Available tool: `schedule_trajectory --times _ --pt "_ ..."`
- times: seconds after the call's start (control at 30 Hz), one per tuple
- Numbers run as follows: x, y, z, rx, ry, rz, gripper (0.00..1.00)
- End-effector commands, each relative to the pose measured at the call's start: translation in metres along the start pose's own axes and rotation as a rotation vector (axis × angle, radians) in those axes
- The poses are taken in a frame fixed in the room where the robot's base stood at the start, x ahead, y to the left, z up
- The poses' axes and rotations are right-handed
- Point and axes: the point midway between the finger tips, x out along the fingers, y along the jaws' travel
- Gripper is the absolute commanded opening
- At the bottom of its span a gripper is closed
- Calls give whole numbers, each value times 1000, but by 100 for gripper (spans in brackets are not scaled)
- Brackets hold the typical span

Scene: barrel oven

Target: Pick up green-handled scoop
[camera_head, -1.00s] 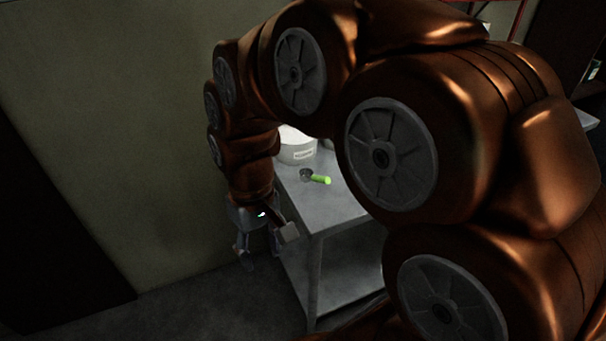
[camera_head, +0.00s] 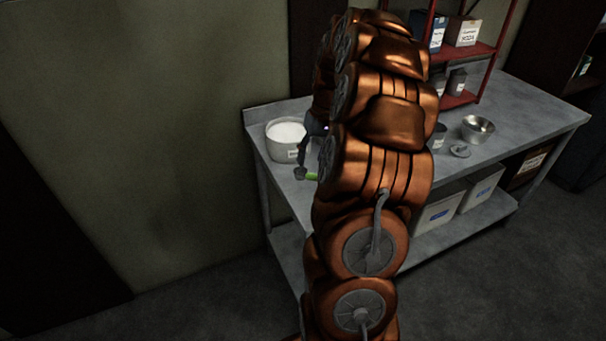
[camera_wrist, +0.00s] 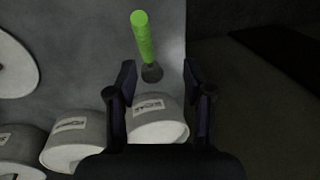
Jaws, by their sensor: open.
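The scoop lies on the grey table. Its bright green handle (camera_head: 312,177) partly shows beside my arm in the head view, with its dark cup to the left. In the wrist view the green handle (camera_wrist: 143,38) points up and away, and the dark cup (camera_wrist: 152,72) appears between my fingertips. My gripper (camera_wrist: 158,76) is open and empty, and its height above the scoop is unclear. In the head view my arm hides most of my gripper; one dark finger shows close to the scoop.
A white tub (camera_head: 287,140) stands at the table's left end beside the scoop. Several labelled white tubs show in the wrist view, one (camera_wrist: 158,122) close to my fingers. A metal bowl (camera_head: 478,128) and a red shelf (camera_head: 470,48) stand farther right. The table (camera_head: 530,110) has bare room at right.

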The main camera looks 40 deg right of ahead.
Motion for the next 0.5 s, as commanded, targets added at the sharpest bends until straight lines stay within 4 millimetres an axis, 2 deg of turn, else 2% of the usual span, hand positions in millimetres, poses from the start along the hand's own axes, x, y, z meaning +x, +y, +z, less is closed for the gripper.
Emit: schedule_trajectory --times 0.13,0.5 --pt "3 14 -3 18 5 -2 51" --pt "29 15 -3 17 4 -2 51"
